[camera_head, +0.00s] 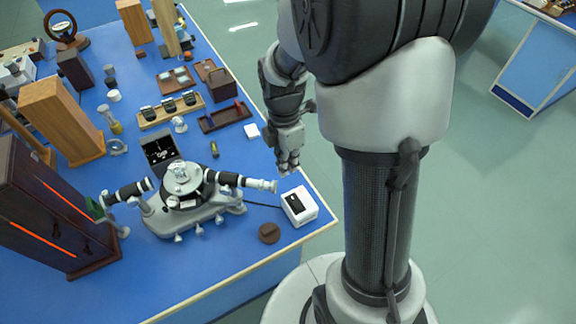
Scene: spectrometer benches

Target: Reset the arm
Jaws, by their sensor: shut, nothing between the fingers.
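My gripper (288,163) hangs at the right edge of the blue bench (213,275), pointing down. Its fingers are together with nothing between them. It is just above and to the right of the spectrometer's eyepiece end in the picture. My arm folds down from the top of my column, and its upper links hide part of the view. The spectrometer (183,187), with two black tubes and a grey base, stands on the bench to the left of my gripper.
A white box (299,206) with a dark top panel sits near the bench corner, below my gripper. A brown disc (269,233) lies beside it. A dark cabinet (45,215) stands at left. Open floor (480,230) lies to the right; another bench (540,65) is beyond.

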